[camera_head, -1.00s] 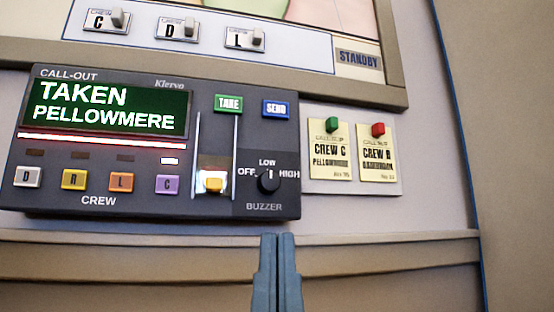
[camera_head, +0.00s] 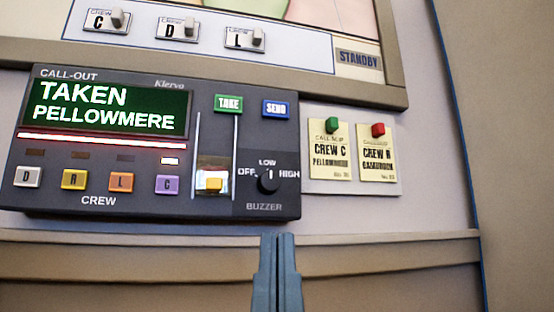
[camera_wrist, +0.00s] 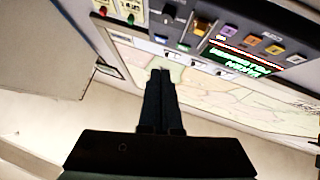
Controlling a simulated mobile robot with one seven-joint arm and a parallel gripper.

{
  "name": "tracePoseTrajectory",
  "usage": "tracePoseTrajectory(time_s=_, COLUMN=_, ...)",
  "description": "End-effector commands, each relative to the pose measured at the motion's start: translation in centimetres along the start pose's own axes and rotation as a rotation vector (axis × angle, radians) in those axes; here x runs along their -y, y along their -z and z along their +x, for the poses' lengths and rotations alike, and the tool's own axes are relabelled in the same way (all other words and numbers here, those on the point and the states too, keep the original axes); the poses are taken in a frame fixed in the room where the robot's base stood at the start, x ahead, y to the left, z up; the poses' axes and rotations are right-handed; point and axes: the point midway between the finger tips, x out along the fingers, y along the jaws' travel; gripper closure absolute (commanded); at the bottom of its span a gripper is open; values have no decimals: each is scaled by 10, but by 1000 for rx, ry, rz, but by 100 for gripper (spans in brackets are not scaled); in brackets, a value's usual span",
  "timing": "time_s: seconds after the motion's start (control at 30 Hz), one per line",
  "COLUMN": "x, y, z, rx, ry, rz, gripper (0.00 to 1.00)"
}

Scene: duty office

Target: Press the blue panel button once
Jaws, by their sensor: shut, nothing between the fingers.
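The blue button, marked SEND (camera_head: 276,109), is at the upper right of the dark call-out panel (camera_head: 110,212) in the head view, right of the green TAKE button (camera_head: 228,103). The panel's display (camera_head: 105,107) reads TAKEN PELLOWMERE. My gripper (camera_head: 278,238) is shut and empty, pointing up just below the panel's lower right edge, well below the blue button in the picture. In the wrist view my gripper (camera_wrist: 160,72) points toward the panel, which appears upside down. The gap between fingertips and panel cannot be told.
The buzzer knob (camera_head: 268,181) and an orange-yellow slider (camera_head: 214,183) are low on the panel. Lettered crew buttons (camera_head: 120,181) line its lower left. Two pinned call slips (camera_head: 329,160) hang to its right. A map board with switches (camera_head: 245,39) is above.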

Motion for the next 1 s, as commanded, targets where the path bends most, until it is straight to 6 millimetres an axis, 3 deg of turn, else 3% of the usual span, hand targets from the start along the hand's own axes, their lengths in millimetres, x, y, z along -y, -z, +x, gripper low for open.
tracePoseTrajectory(time_s=0.37, x=0, y=11, z=11, rx=0, ry=0, rz=0, gripper=100)
tracePoseTrajectory(time_s=0.7, x=0, y=64, z=70, rx=7, ry=-2, rz=1, gripper=100)
tracePoseTrajectory(time_s=1.0, x=0, y=97, z=122, rx=49, ry=-12, rz=2, gripper=100)
